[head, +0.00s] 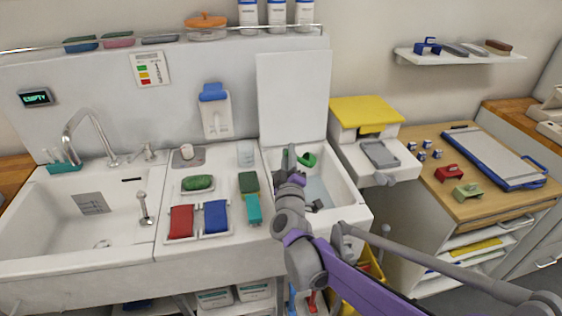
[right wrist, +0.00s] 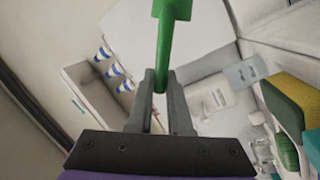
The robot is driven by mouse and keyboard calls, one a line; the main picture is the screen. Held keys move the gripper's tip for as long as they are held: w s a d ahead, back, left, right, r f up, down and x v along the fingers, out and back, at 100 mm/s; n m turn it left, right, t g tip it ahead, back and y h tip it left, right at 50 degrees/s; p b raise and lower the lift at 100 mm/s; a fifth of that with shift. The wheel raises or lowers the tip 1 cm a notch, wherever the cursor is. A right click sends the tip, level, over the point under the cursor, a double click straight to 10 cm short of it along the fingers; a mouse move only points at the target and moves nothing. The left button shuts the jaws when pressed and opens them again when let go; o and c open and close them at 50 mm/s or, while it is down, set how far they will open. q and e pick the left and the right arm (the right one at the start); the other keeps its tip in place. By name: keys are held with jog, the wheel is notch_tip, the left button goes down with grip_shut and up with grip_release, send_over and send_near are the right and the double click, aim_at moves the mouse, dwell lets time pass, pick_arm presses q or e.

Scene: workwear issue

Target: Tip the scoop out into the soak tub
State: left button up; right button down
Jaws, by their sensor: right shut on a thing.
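The green scoop (head: 307,159) is in my right gripper (head: 291,156), over the back part of the white soak tub (head: 344,194) in the head view. In the right wrist view my right gripper (right wrist: 161,82) is shut on the scoop's green handle (right wrist: 164,50). The scoop's bowl is small in the head view, so its contents and exact tilt cannot be told. The tub has a pale bluish bottom or water. My arm hides its left and front parts. My left gripper is out of view.
A white dispenser with a yellow lid (head: 366,110) stands right of the tub. A raised white panel (head: 292,98) is behind it. Left of the tub lie a green-and-teal pad (head: 252,209), a blue cloth (head: 215,216) and a red cloth (head: 181,222). An empty-looking sink (head: 60,215) is farther left.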

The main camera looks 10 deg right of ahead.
jog(key=d+r+m+p, duration=0.2)
jog(key=m, duration=0.1)
jog(key=shift+d+m+h+p, duration=0.15)
jog(key=shift+m+h+p, duration=0.15)
jog(key=shift+p, duration=0.1)
jog(key=shift+d+r+m+g+p, duration=0.4)
jog(key=shift+d+r+m+p, duration=0.25)
jog(key=shift+m+p, duration=0.4)
jog(key=shift+d+m+h, duration=0.3)
jog(key=shift+m, duration=0.15)
jog(key=shift+d+m+g, duration=0.3)
jog(key=shift+d+m, duration=0.15)
jog(key=shift+m, duration=0.15)
jog(key=d+m, duration=0.2)
jog(key=m, duration=0.1)
jog(key=shift+s+d+r+g+p, duration=0.15)
jog(key=shift+d+r+g+p, duration=0.05)
jog(key=shift+d+g+p, duration=0.1)
